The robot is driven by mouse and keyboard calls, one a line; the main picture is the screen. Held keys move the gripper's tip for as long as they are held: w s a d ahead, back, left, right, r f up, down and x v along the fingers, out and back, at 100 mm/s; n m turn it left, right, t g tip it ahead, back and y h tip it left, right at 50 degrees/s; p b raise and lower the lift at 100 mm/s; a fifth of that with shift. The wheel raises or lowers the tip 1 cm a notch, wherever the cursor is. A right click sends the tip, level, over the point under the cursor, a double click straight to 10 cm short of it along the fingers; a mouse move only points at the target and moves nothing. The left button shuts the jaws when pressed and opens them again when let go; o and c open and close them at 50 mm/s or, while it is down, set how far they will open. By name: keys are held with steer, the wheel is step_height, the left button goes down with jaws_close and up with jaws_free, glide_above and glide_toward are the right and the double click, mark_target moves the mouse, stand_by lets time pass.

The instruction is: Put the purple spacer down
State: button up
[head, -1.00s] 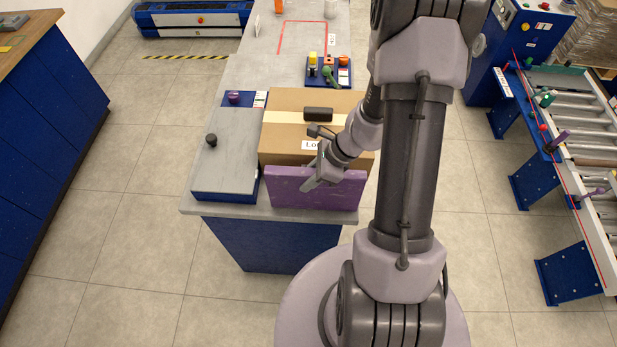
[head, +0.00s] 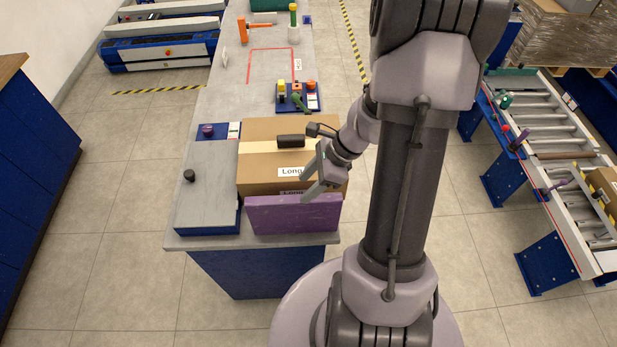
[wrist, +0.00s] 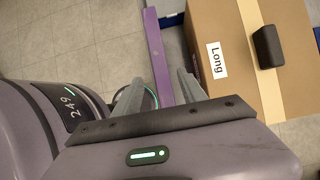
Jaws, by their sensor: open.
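The purple spacer (head: 293,215) is a flat slab standing on its long edge on the grey bench top, near its front edge. It stands just in front of a cardboard box (head: 262,185) labelled "Long". My gripper (head: 307,188) is open above the spacer, with its fingers overlapping the box front in the head view. In the wrist view, the spacer (wrist: 158,58) shows as a thin purple strip running between the two spread fingers (wrist: 157,85), below them and not gripped. The spacer's lower edge and back face are hidden in the wrist view.
A grey plate (head: 208,190) with a black knob lies left of the box. A blue tray (head: 297,100) with small tools is behind it, and a red-outlined area (head: 271,66) lies farther back. A roller conveyor (head: 550,140) is at the right.

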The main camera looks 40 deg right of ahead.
steer(key=shift+s+d+r, duration=0.1)
steer(key=shift+d+r, duration=0.1)
steer(key=shift+r, duration=0.2)
steer(key=w+a+r+n+h, duration=0.1)
steer(key=a+r+n, duration=0.7)
steer(key=r, duration=0.3)
steer(key=s+a+r+n+t+h, duration=0.2)
steer(key=s+a+r+n, duration=0.8)
steer(key=r+n, duration=0.2)
step_height(320, 180, down, 21)
steer(key=b, duration=2.1)
steer(key=shift+a+f, duration=0.15)
steer(key=shift+f, duration=0.05)
steer(key=shift+w, duration=0.1)
